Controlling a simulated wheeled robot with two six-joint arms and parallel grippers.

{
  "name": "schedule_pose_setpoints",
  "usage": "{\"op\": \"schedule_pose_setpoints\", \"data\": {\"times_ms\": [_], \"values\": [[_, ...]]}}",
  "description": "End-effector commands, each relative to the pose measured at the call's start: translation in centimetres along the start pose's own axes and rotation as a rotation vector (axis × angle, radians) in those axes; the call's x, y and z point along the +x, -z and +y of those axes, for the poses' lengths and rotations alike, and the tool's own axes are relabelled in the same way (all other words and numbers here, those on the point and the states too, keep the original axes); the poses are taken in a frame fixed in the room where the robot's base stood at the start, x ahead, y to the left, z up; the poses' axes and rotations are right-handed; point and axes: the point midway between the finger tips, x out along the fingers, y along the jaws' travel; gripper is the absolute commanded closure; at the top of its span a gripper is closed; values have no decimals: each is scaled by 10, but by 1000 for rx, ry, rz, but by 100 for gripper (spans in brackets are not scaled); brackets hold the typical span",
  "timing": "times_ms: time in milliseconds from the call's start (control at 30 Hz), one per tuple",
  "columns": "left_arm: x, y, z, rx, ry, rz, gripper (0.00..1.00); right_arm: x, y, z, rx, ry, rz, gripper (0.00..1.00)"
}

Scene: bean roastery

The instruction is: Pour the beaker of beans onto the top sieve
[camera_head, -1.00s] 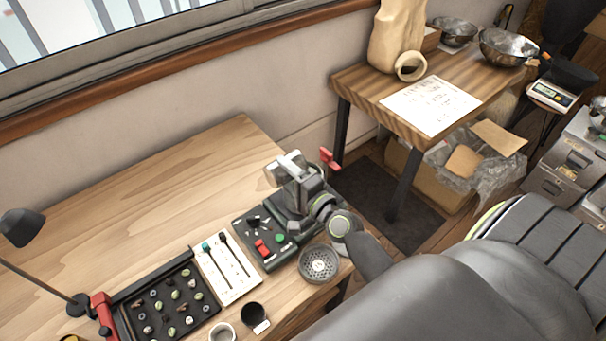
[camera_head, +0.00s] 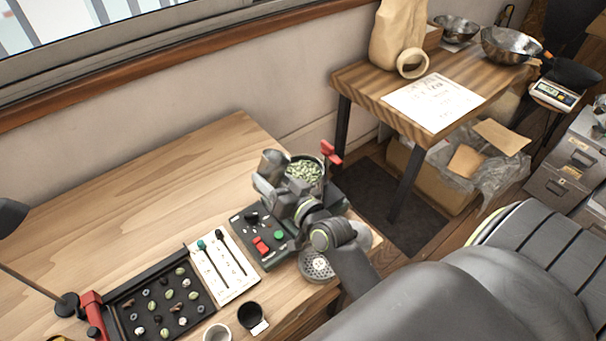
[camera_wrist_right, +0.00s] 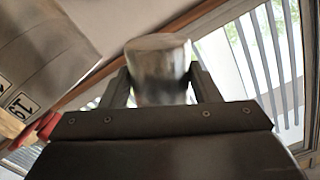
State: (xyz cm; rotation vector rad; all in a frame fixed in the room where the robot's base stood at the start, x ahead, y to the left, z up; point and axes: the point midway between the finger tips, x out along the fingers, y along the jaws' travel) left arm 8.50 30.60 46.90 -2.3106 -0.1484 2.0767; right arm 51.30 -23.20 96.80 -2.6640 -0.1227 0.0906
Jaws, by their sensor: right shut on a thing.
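My right gripper (camera_head: 266,187) is shut on the beaker (camera_head: 273,162), a small, greyish, see-through cup. It holds the beaker above the table, just left of the top sieve (camera_head: 321,181). The beaker also shows between the two fingers in the right wrist view (camera_wrist_right: 158,60); no beans can be made out in it. Green beans (camera_head: 304,169) lie in the round sieve. My right wrist hides part of the sieve and what stands under it. My left gripper is not in view.
A control panel with red and green buttons (camera_head: 262,246) sits in front of the sieve. A red clamp handle (camera_head: 330,152) stands behind it. A perforated round dish (camera_head: 317,266), black sample tray (camera_head: 161,305) and small cups are near the front edge. The table's back left is clear.

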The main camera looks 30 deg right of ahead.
Motion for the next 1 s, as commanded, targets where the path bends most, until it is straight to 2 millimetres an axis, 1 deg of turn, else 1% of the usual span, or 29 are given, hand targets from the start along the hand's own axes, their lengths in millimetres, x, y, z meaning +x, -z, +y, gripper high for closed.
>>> {"op": "schedule_pose_setpoints", "data": {"times_ms": [33, 100, 267, 800, 1000], "values": [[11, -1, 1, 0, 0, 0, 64, 1, -9, 3, -21, -1, 1, 73], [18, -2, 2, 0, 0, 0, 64, 1, -15, 4, -55, -3, 0, 73], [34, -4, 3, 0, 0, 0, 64, 2, -27, 4, -130, -6, 2, 73], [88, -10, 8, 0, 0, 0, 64, 4, -72, 18, -278, -14, 1, 73], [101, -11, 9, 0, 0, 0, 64, 4, -81, 16, -376, -19, 2, 73]]}}
